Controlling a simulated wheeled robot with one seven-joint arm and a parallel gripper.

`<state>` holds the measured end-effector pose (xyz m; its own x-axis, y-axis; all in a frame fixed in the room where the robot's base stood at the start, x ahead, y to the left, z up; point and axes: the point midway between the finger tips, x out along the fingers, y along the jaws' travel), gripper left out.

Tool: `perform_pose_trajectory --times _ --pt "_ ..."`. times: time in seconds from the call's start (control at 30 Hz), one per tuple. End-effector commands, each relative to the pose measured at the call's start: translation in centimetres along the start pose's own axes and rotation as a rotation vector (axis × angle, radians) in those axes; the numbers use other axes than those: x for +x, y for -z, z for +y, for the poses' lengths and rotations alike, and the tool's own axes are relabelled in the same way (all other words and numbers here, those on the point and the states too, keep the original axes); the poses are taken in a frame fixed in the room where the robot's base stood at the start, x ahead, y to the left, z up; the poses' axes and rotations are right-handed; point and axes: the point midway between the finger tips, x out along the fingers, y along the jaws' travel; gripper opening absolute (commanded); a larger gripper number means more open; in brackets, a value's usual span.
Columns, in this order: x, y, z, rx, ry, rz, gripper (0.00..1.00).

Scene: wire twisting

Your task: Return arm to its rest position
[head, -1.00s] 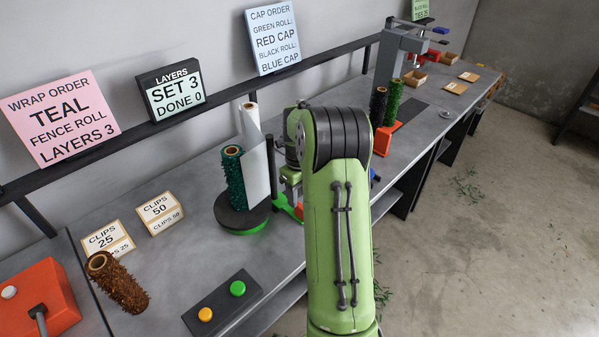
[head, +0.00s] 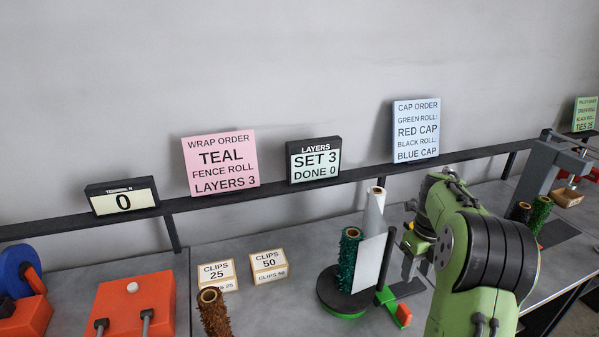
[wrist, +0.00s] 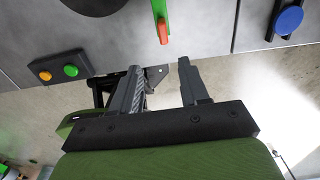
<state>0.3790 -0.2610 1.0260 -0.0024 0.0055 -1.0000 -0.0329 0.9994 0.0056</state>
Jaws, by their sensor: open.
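My green arm (head: 478,265) stands at the right of the head view, folded at its elbow in front of the bench. My gripper (wrist: 161,70) shows in the wrist view with its two grey fingers apart and nothing between them. The fingers lie over the bench's front edge and the floor in that view. In the head view the gripper is partly hidden by the arm, near the wrapping turntable (head: 335,297).
A teal roll (head: 348,262) and a white sheet (head: 370,262) stand on the turntable. A brown roll (head: 213,312), clip boxes (head: 268,263) and an orange lever box (head: 135,300) stand left. The wrist view shows yellow (wrist: 45,75) and green (wrist: 71,71) buttons.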

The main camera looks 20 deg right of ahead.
Motion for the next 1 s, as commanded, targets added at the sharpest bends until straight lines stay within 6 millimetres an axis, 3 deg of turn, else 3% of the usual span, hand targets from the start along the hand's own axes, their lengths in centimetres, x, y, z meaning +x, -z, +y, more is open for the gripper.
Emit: perform_pose_trajectory --times 0.07,0.13,0.27,0.43,0.6,0.7,0.8,1.0 --pt "-0.7 0.0 0.7 -0.056 0.01 -0.006 0.45" --pt "-2.6 0.1 2.8 -0.229 0.041 -0.019 0.45" --pt "-7.6 2.0 9.6 -0.83 0.147 -0.047 0.45" --pt "-11.4 7.5 18.0 -1.68 0.318 -0.056 0.45" --pt "-11.5 14.3 23.9 -2.469 0.539 -0.034 0.45" --pt "-10.5 17.2 25.8 -2.797 0.664 -0.01 0.45" --pt "-9.7 18.6 26.6 -2.973 0.743 0.01 0.45" --pt "-9.5 18.9 26.8 -3.023 0.762 0.02 0.45"
